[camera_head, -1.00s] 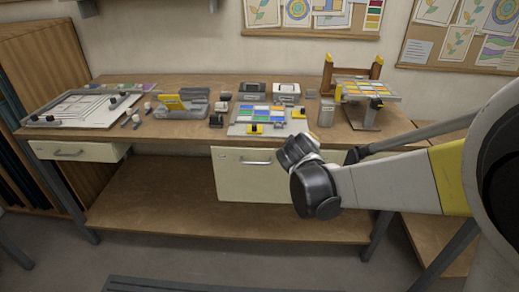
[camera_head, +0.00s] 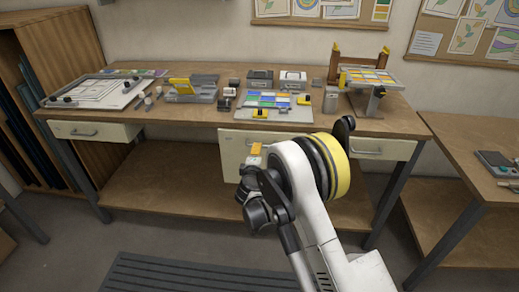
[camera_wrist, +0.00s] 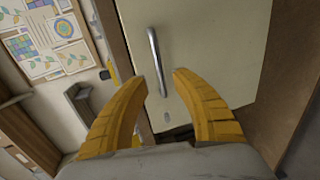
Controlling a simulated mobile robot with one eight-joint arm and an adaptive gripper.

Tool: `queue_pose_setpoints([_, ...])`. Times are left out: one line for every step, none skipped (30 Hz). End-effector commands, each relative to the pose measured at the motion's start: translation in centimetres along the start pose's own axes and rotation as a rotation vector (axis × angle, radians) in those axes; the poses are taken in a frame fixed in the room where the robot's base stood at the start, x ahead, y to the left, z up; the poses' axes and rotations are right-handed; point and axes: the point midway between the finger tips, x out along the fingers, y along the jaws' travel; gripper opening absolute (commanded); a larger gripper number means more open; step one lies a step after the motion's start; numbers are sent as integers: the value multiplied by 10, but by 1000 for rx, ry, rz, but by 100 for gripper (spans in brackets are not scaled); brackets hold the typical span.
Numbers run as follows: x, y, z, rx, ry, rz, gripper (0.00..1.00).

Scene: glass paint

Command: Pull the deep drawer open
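The deep drawer (camera_head: 233,150) is a cream front under the middle of the workbench, mostly hidden behind my arm in the head view. It looks shut. In the wrist view its front (camera_wrist: 215,45) fills the centre and right, with a grey bar handle (camera_wrist: 155,55) and a small oval plate below the handle. My gripper (camera_wrist: 158,78) is open, its two yellow fingers apart, one on each side of the handle's lower end in the picture. I cannot tell whether they touch it. In the head view the yellow gripper (camera_head: 255,150) is in front of the drawer.
The workbench (camera_head: 200,118) carries tools, colour tiles and a stand. Shallow drawers sit at left (camera_head: 92,132) and right (camera_head: 372,147). A lower shelf (camera_head: 165,185) runs beneath. A side table (camera_head: 465,150) stands at right. A dark floor mat (camera_head: 185,272) lies in front.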

Motion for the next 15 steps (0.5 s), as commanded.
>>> queue_pose_setpoints([12, -3, 1, 1, -1, 0, 32])
queue_pose_setpoints([17, -4, 0, 1, -1, 0, 32])
queue_pose_setpoints([25, -3, 1, 1, -2, -1, 32])
queue_pose_setpoints([31, -3, 1, 0, -2, -1, 32])
queue_pose_setpoints([36, -3, 1, 0, -2, -1, 32])
queue_pose_setpoints([42, -3, 1, 0, -1, 0, 32])
queue_pose_setpoints([46, -2, 0, 1, -1, 0, 32])
queue_pose_setpoints([49, -2, 0, 1, -1, 0, 32])
queue_pose_setpoints([53, -2, 0, 1, 0, 0, 32])
queue_pose_setpoints([55, -2, 0, 1, 0, 0, 32])
queue_pose_setpoints([58, -1, 0, 2, 0, -1, 32])
queue_pose_setpoints([59, -1, 0, 2, 0, -1, 32])
queue_pose_setpoints([60, -1, 0, 2, 0, -1, 32])
queue_pose_setpoints([61, 0, 0, 2, 0, -1, 32])
queue_pose_setpoints([62, 0, 0, 2, 0, -1, 32])
